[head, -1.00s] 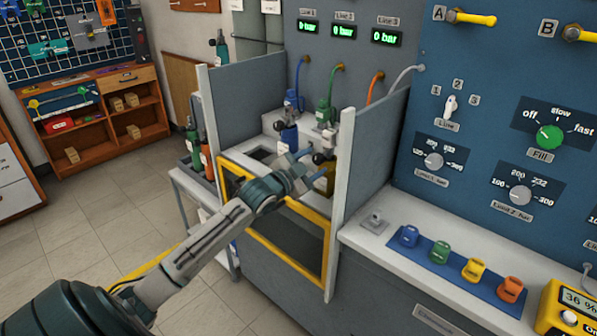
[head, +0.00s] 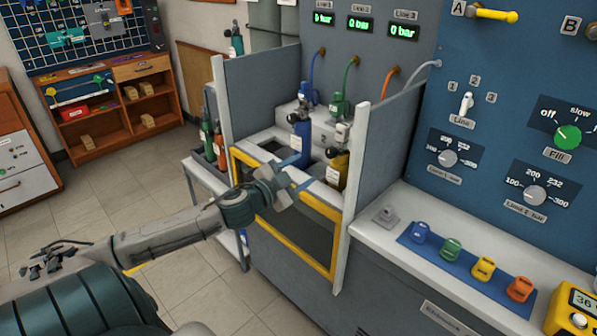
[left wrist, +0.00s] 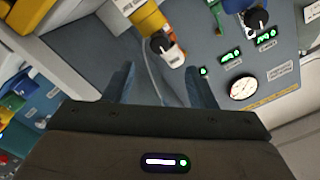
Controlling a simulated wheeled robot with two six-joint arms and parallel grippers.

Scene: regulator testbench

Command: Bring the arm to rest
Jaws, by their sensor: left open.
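My left arm comes in from the lower left in the head view. Its gripper (head: 296,174) is in front of the open filling bay, above the bay's yellow-framed front (head: 285,222). The two blue fingers are spread apart with nothing between them, and they also show apart in the left wrist view (left wrist: 155,88). Behind the gripper in the bay stand a blue cylinder (head: 302,140) and a yellow cylinder (head: 337,172), both upright. The gripper looks apart from both. My right gripper is not in view.
Grey side walls (head: 377,150) flank the bay. A side cart (head: 206,180) with cylinders stands left of it. A blue mat (head: 408,240) with coloured tags lies on the right counter (head: 385,262). Open floor (head: 120,190) lies to the left.

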